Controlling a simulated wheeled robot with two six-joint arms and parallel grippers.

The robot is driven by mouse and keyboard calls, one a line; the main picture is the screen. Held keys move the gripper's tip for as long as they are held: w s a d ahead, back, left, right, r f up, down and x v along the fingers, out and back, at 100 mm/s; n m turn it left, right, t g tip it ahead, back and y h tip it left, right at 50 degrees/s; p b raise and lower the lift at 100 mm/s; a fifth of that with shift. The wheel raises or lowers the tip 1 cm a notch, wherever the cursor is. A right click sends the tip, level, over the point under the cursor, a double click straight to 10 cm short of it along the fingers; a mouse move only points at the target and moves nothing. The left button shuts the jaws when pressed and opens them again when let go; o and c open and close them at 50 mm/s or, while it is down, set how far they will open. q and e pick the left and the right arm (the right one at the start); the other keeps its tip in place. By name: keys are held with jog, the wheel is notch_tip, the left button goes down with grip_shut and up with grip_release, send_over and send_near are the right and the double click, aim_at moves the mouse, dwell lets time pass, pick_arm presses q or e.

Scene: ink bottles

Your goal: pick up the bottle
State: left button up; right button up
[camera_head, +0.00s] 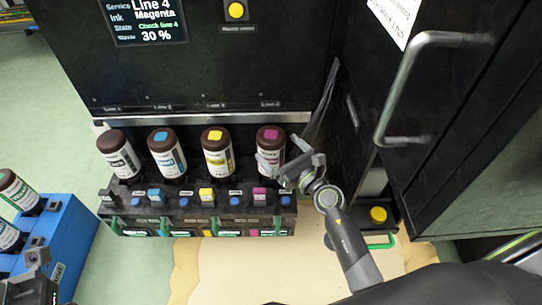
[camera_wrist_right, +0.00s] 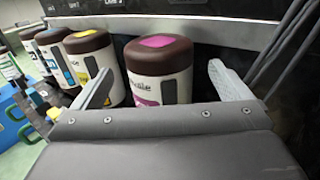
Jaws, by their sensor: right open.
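Several brown-capped ink bottles stand in a row in the dark rack. The magenta-marked bottle (camera_head: 270,141) is at the right end, upright; it also shows in the right wrist view (camera_wrist_right: 158,72). To its left are the yellow-marked bottle (camera_head: 217,150), the blue-marked bottle (camera_head: 166,155) and the black-marked bottle (camera_head: 119,156). My right gripper (camera_head: 290,167) is open just in front of the magenta bottle, its fingers (camera_wrist_right: 160,84) spread toward that bottle's two sides. Contact cannot be told. My left gripper (camera_head: 38,258) is at the lower left edge, partly cut off, apart from the rack.
A blue crate (camera_head: 66,245) at the left holds more bottles. Coloured valves line the rack front (camera_head: 195,215). The machine's dark panel rises behind the bottles. A cabinet door with a metal handle (camera_head: 400,90) stands close on the right. Grey cables hang right of the magenta bottle.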

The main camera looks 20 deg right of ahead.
aim_at(271, 141)
jog(key=shift+b+x, duration=0.3)
jog(key=shift+x, duration=2)
jog(key=c, duration=1.8)
